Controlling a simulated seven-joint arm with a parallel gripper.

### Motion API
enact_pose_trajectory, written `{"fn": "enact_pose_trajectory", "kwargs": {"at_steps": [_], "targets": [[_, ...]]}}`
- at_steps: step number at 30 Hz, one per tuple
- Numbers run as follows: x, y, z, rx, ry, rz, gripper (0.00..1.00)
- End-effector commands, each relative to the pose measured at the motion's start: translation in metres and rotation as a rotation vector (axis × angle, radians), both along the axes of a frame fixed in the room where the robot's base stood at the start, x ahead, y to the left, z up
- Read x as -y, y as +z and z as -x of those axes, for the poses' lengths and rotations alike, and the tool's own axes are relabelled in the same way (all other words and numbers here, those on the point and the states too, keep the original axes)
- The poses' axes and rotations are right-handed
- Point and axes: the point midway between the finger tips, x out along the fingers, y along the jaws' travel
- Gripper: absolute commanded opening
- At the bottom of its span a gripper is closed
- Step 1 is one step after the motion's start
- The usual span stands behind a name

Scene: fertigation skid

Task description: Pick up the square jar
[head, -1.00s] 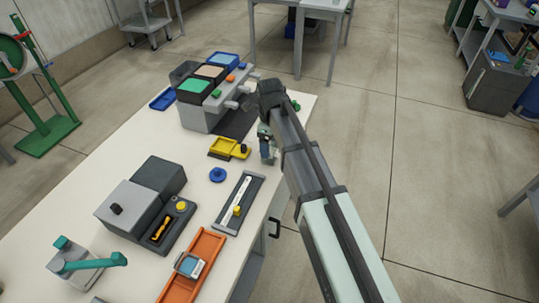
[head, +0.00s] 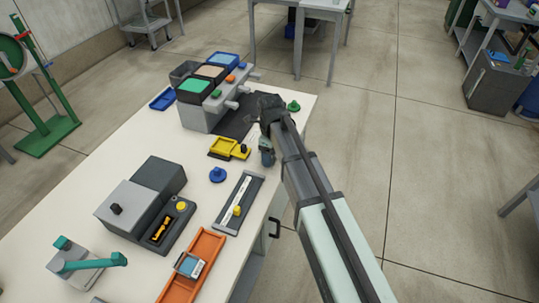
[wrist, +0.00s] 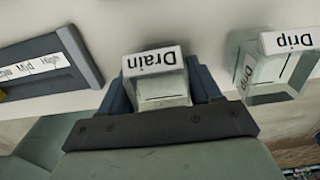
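A clear square-sided jar labelled "Drain" (wrist: 158,88) shows upside down in the wrist view. My gripper (wrist: 160,92) has its dark blue fingers spread on either side of this jar; any gap is narrow and contact is not clear. A second clear square-sided jar, labelled "Drip" (wrist: 272,72), stands to the right in that view, outside the fingers. In the head view my gripper (head: 266,157) is low by the table's right edge, and my arm mostly hides the jars.
A grey slide gauge (head: 238,203) lies close to my gripper. A blue knob (head: 217,174) and yellow tray (head: 222,147) are nearby. A grey station with coloured lids (head: 205,100) stands behind. An orange tray (head: 172,291) is at the front. A green knob (head: 293,106) sits near the far edge.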

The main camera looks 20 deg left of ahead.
Motion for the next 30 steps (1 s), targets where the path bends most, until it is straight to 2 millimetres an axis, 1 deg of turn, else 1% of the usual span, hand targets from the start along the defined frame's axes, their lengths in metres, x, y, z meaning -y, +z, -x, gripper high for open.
{"fn": "enact_pose_trajectory", "kwargs": {"at_steps": [1,9,11,17,20,23,30], "targets": [[0.000,0.000,0.000,0.000,0.000,0.000,0.58],[0.000,0.000,0.000,0.000,0.000,0.000,0.32],[0.000,0.000,0.000,0.000,0.000,0.000,0.27],[0.000,0.000,0.000,0.000,0.000,0.000,0.27],[0.000,0.004,0.000,0.000,0.000,0.000,0.27],[0.000,0.013,0.000,0.000,0.000,0.000,0.27],[0.000,0.051,-0.001,0.001,0.000,-0.001,0.27]]}}
